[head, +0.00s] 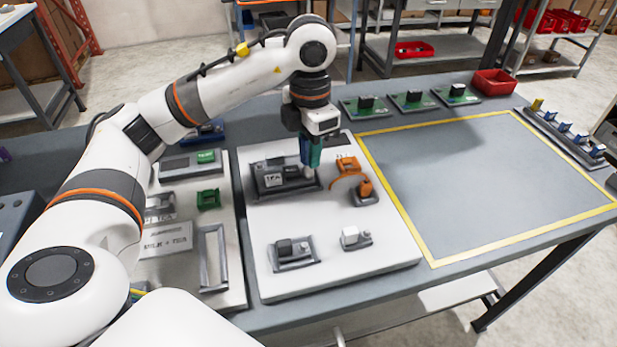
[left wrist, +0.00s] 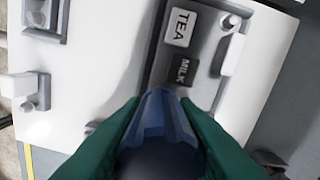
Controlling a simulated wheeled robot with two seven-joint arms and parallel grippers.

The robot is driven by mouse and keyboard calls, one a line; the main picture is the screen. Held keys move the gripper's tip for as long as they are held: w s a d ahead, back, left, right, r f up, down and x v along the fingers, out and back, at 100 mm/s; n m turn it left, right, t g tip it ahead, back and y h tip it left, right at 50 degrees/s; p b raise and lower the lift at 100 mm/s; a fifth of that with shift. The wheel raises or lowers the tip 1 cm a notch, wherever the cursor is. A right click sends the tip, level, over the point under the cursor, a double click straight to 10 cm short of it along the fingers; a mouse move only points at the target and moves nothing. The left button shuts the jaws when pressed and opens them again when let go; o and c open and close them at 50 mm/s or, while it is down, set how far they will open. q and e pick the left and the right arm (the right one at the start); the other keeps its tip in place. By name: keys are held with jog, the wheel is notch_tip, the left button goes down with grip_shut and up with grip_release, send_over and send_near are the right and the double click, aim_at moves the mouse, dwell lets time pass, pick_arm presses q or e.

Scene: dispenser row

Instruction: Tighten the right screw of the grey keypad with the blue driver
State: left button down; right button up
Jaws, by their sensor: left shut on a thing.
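The grey keypad (head: 262,191) lies on the white board in the head view, with a light TEA key and a dark MILK key. It also shows in the left wrist view (left wrist: 206,45), where one pale screw (left wrist: 230,22) sits at the keypad's far end. My left gripper (head: 310,165) points down over the right end of the keypad. Its green fingers are shut on the blue driver (left wrist: 160,130), which points toward the MILK end. The right screw is hidden behind the driver and fingers; I cannot tell whether the tip touches it. My right gripper is out of view.
An orange part (head: 347,164) sits close right of the keypad. Two small grey fixtures (head: 297,254) (head: 355,238) stand near the board's front. A second board (head: 232,270) lies to the left. The yellow-outlined area (head: 480,180) on the right is clear.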

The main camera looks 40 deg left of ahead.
pick_arm(q)
jog(key=m, duration=0.2)
jog(key=shift+m, duration=0.4)
jog(key=shift+f+m+b, duration=0.15)
jog(key=shift+m+b, duration=0.45)
jog(key=shift+m, duration=0.2)
jog(key=m, duration=0.5)
jog(key=shift+s+b, duration=0.1)
jog(key=shift+b, duration=0.25)
jog(key=shift+m, duration=1)
jog(key=m+b, duration=0.1)
jog(key=m, duration=0.5)
jog(key=shift+m, duration=0.4)
jog(key=m, duration=0.5)
jog(key=shift+s+m+b, duration=0.1)
jog(key=shift+m+b, duration=0.2)
